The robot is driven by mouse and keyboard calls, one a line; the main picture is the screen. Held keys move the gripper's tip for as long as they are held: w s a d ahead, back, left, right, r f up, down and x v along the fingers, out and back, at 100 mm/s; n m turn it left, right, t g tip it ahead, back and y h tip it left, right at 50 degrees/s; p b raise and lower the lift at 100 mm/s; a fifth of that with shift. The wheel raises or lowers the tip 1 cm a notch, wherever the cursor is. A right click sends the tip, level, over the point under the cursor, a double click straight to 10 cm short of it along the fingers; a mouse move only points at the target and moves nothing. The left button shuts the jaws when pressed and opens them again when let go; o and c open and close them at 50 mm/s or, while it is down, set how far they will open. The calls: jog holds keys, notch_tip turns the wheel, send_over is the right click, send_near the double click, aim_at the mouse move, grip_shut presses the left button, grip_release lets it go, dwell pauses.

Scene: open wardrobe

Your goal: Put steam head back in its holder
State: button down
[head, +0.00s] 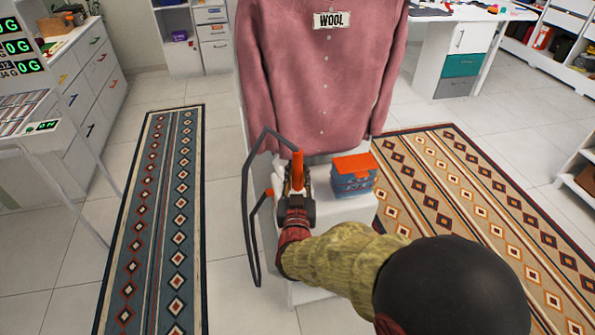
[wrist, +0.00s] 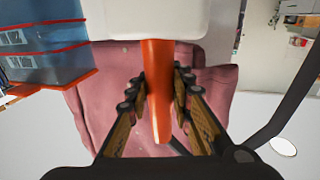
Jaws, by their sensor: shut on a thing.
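The steam head has an orange handle (head: 298,168) and a white part (head: 279,178) beside it in the head view. In the wrist view its orange handle (wrist: 157,95) runs between my fingers, with a large white body (wrist: 150,18) at the top. My gripper (head: 296,190) is shut on the handle, just in front of the pink wool shirt (head: 320,70). A small orange piece (head: 268,192) shows left of my gripper; I cannot tell if it is the holder, which I cannot clearly make out.
A dark hose (head: 246,185) loops left of my gripper. A blue box with an orange lid (head: 354,172) stands on the white base (head: 345,208) to the right. Patterned rugs lie left (head: 160,215) and right (head: 475,190). Floor tiles between are clear.

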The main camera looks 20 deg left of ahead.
jog(key=shift+f, duration=0.7)
jog(key=c, duration=1.5)
grip_release()
jog(key=shift+f, duration=0.1)
jog(key=v, duration=1.2)
